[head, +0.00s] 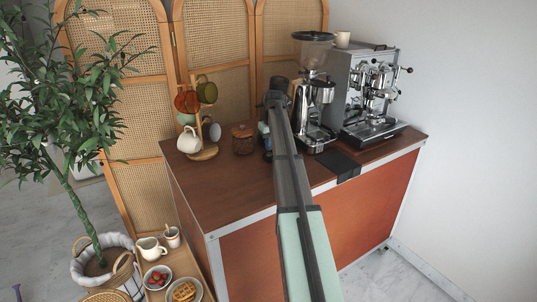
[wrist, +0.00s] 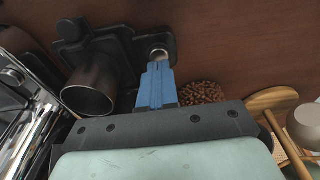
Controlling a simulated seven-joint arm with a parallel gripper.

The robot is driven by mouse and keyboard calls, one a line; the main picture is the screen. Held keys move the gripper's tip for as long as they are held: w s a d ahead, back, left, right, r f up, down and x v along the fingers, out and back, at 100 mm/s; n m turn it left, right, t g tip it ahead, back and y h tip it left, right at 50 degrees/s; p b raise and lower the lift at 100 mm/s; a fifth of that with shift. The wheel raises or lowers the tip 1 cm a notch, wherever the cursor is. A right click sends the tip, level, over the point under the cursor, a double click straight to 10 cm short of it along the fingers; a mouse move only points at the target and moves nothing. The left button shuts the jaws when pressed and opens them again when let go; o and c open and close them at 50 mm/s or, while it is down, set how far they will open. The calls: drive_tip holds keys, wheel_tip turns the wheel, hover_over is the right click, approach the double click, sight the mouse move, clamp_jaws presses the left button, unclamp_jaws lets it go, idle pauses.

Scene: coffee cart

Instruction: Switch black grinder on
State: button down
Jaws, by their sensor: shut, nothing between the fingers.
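The black grinder (wrist: 122,48) shows in the wrist view, with a dark metal cup (wrist: 88,90) at its left and a small silver round button (wrist: 158,54) at its right. My gripper (wrist: 159,66) has its blue fingers shut and empty. The fingertips are right at the button; I cannot tell whether they touch it. In the head view my arm covers most of the black grinder, and only a dark upper part (head: 279,83) shows. A bit of my gripper's blue (head: 263,130) shows left of the arm. The button is hidden there.
A silver grinder (head: 317,100) and an espresso machine (head: 362,95) stand to the right. A jar of coffee beans (head: 243,139) and a mug tree (head: 205,151) stand to the left. A black mat (head: 339,164) lies at the front edge. The front left of the wooden counter (head: 225,190) is clear.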

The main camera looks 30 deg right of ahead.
sight(269, 153)
drive_tip(key=shift+f, duration=0.9)
idle(1.4)
drive_tip(key=shift+r, duration=1.3)
drive_tip(key=shift+r, duration=0.1)
drive_tip(key=shift+r, duration=1.4)
